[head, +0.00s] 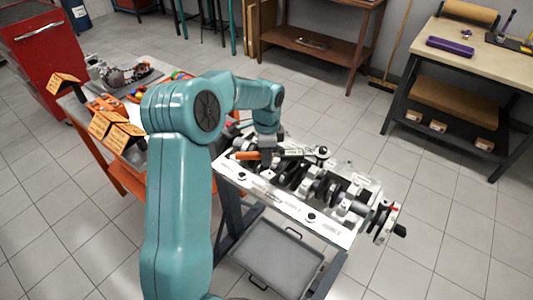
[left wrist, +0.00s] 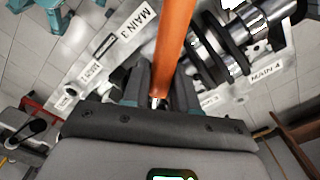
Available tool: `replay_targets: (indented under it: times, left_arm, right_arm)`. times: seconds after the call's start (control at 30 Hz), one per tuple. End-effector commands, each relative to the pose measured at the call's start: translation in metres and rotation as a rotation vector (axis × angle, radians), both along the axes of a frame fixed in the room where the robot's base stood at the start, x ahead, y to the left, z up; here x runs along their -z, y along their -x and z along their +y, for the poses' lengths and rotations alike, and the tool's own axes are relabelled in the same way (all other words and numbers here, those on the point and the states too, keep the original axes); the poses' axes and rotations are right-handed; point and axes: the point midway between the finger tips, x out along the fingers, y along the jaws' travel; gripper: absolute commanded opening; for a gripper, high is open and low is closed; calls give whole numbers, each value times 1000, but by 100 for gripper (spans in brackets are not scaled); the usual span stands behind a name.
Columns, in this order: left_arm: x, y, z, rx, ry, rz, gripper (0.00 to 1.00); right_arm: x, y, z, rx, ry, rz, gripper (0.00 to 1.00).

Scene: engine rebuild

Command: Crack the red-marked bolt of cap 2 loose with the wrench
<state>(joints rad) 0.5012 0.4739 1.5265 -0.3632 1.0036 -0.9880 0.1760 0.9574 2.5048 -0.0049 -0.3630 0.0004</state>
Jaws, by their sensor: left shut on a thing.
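The wrench has an orange handle (head: 247,155) and lies level over the engine block (head: 290,205). Its metal head (head: 320,152) is at the right end, over the far side of the block. My left gripper (head: 268,160) points down at the block and is shut on the wrench. In the left wrist view the orange handle (left wrist: 175,45) rises from between the fingers (left wrist: 158,95). The crankshaft (head: 320,190) lies along the block. Labels reading MAIN 3 (left wrist: 133,27) and MAIN 4 (left wrist: 266,72) show. I cannot make out cap 2 or its red-marked bolt. My right gripper is not in view.
An orange cart (head: 125,178) with parts and orange boxes stands left of the block. A grey tray (head: 275,257) sits below the block. A workbench (head: 470,50) stands at the right, a red cabinet (head: 45,55) at the far left. Floor right of the block is clear.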

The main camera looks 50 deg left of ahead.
Motion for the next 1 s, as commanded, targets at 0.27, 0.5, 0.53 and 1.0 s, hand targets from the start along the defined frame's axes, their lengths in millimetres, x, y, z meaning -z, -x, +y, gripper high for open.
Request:
replay_targets:
  times: [0.27, 0.5, 0.53, 1.0]
  left_arm:
    - [0, 1, -2, -10, 2, 0, 0]
    - [1, 6, -9, -59, 3, 0, 0]
    - [1, 6, -10, -66, 2, -1, 0]
    - [0, 9, -14, -100, 2, 1, 0]
  right_arm:
    - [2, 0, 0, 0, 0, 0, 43]
    - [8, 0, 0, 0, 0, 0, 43]
    - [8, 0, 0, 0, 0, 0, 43]
    - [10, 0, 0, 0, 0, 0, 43]
